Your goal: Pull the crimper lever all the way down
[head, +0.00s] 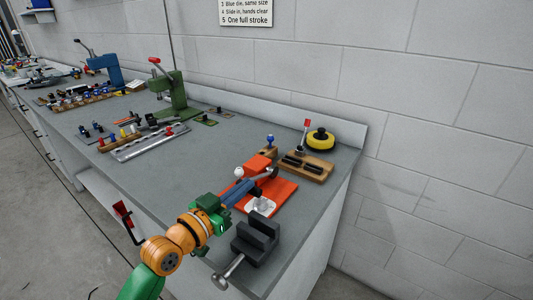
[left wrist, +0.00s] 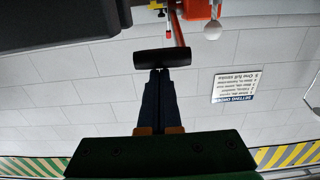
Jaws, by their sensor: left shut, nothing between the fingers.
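The orange crimper (head: 257,164) stands on an orange base plate (head: 284,191) near the bench's right end. My right gripper is out of view.
A dark vise (head: 256,240) stands close in front of the crimper, beside my left wrist. Behind are a wooden block (head: 304,167) with a red-tipped lever and a yellow roll (head: 320,139). A green press (head: 173,95) stands farther left. Bare bench (head: 205,155) lies between.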

